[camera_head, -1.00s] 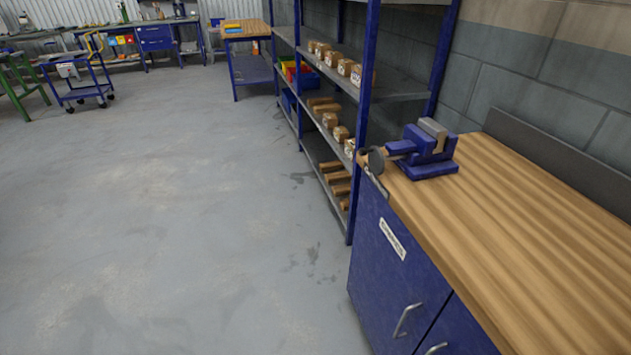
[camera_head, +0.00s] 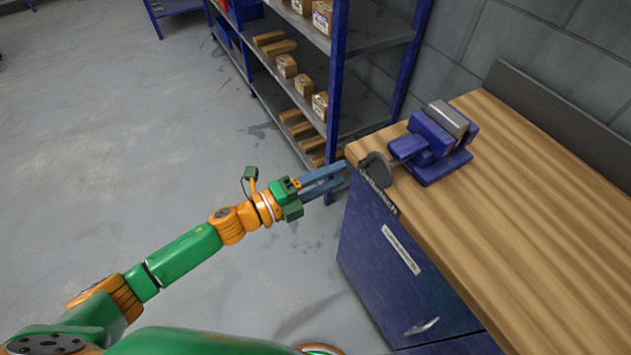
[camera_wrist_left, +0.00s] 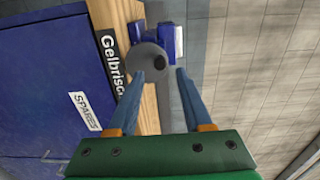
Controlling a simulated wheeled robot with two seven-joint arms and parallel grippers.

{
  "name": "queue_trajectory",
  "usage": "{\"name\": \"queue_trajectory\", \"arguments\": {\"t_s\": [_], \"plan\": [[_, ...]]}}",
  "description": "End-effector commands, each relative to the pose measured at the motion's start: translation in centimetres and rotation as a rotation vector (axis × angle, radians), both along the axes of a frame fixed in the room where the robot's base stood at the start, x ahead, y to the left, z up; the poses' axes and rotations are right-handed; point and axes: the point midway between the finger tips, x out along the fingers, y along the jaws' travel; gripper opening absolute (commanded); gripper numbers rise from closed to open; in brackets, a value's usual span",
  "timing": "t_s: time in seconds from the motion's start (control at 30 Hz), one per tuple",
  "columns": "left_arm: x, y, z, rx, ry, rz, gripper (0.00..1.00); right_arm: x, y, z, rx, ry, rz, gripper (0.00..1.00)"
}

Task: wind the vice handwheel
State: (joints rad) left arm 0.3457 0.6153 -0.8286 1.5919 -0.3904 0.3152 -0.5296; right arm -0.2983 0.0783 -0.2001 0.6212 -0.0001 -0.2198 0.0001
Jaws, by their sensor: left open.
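I cannot tell whether a finger touches the wheel. My right gripper is not in view.
The wooden bench top (camera_head: 540,200) is clear beyond the vice. The blue cabinet (camera_head: 385,255) below carries labels and a handle. A shelf rack (camera_head: 340,70) with several small boxes stands behind. The grey floor (camera_head: 110,130) at left is open.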

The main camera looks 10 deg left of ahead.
Motion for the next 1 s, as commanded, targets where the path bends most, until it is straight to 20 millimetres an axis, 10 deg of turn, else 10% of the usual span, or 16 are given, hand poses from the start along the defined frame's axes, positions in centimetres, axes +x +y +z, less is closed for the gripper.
{"name": "queue_trajectory", "arguments": {"t_s": [0.43, 0.8, 1.0], "plan": [[3.0, -4.1, -0.2, 0.010, -0.012, 0.002, 0.50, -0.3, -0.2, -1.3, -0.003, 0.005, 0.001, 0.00], [3.1, -4.2, -0.4, 0.620, -0.856, 0.004, 0.50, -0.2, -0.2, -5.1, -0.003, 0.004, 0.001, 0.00], [3.2, -4.1, -0.1, 0.649, -0.894, 0.004, 0.50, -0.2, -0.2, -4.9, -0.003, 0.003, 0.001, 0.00]]}}
